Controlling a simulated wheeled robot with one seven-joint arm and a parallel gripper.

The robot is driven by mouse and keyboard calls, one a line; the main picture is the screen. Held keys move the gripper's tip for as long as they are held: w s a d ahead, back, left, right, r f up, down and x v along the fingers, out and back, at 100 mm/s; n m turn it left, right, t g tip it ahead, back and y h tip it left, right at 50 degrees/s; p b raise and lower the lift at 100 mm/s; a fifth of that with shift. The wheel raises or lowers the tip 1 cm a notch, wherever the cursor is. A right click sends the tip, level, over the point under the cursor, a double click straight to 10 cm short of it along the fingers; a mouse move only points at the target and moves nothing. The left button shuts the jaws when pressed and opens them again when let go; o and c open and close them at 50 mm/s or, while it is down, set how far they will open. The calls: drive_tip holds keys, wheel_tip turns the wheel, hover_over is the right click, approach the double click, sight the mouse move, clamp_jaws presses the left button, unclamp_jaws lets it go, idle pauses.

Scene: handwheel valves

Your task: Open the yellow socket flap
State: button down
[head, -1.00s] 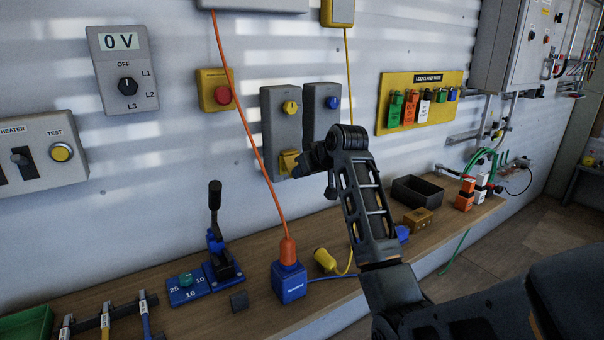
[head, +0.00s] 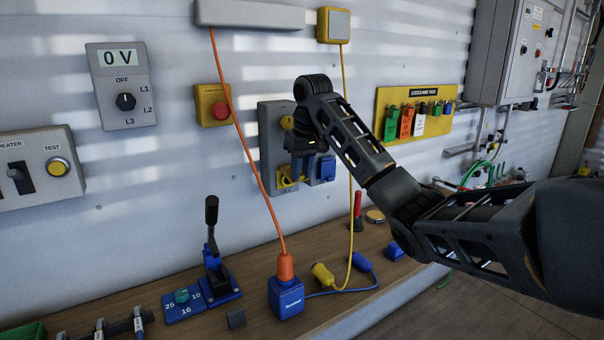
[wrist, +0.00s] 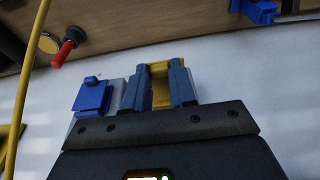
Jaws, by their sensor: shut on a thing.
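The yellow socket flap (wrist: 160,88) shows between my two fingers in the wrist view. My gripper (wrist: 161,80) is shut on it. In the head view a yellow part of the socket (head: 285,182) shows at the lower part of the grey socket box, just left of my gripper (head: 302,172). My arm hides much of that box, so I cannot tell how far the flap is tilted. The yellow knob (head: 287,122) above the socket is partly covered by my arm.
An orange cable (head: 240,130) hangs left, a yellow cable (head: 349,150) right. The bench (head: 255,240) below holds a blue box (head: 287,297) and plugs.

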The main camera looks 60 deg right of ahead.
drive_tip(key=shift+w+d+r+g+y, duration=0.1)
drive_tip(key=shift+d+r+g+y, duration=0.05)
drive_tip(key=shift+r+g+y, duration=0.3)
idle(0.6)
drive_tip(key=c, duration=0.9)
unclamp_jaws()
drive_tip(key=shift+s+a+r, duration=0.1)
drive_tip(key=shift+s+r, duration=0.05)
drive_tip(key=shift+r, duration=1.8)
drive_tip(key=shift+s+a+r, duration=0.1)
drive_tip(key=shift+r, duration=1.8)
